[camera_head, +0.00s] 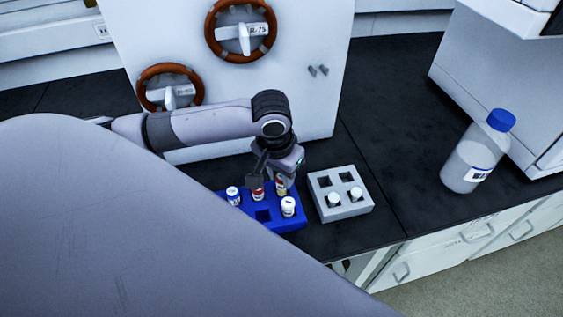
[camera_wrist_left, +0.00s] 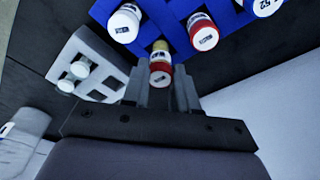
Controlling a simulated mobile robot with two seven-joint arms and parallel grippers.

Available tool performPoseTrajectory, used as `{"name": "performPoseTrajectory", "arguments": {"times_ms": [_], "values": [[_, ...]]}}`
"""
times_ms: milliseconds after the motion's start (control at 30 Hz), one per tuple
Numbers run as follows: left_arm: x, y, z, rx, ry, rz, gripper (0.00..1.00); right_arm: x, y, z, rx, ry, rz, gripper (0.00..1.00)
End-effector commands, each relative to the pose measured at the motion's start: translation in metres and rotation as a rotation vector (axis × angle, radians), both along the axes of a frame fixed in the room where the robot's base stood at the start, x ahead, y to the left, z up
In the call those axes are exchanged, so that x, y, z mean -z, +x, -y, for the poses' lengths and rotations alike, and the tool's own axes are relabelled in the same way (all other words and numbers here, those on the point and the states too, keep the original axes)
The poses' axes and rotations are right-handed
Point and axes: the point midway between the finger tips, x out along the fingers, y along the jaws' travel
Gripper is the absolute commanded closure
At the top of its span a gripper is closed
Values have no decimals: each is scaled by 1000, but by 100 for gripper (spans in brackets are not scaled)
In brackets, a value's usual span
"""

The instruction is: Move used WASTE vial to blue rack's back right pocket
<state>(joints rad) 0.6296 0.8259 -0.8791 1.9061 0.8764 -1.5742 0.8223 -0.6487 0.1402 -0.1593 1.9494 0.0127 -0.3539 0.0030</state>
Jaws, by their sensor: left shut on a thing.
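The blue rack (camera_head: 276,223) stands on the dark bench and also shows in the left wrist view (camera_wrist_left: 178,38). My left gripper (camera_head: 279,180) is shut on a yellow-topped vial with red and white on its body (camera_head: 281,187), also seen in the left wrist view (camera_wrist_left: 160,66). This vial is at the rack's back right; I cannot tell whether it is fully seated. Its label is too small to read, so I cannot confirm WASTE. My right gripper is not in view.
The rack also holds a red-marked vial (camera_head: 258,194), a blue-marked vial (camera_head: 233,196) and a white-capped vial (camera_head: 288,206). A front pocket (camera_head: 263,215) is empty. A grey rack (camera_head: 345,212) with two white-capped vials stands close right. A blue-capped bottle (camera_head: 470,165) stands farther right.

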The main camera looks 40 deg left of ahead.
Motion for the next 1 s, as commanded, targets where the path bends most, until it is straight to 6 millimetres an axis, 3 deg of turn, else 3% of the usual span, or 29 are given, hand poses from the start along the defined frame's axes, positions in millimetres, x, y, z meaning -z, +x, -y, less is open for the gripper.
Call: {"name": "performPoseTrajectory", "arguments": {"times_ms": [1000], "values": [[14, 0, 1, 1, -1, 0, 100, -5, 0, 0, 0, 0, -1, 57]]}}
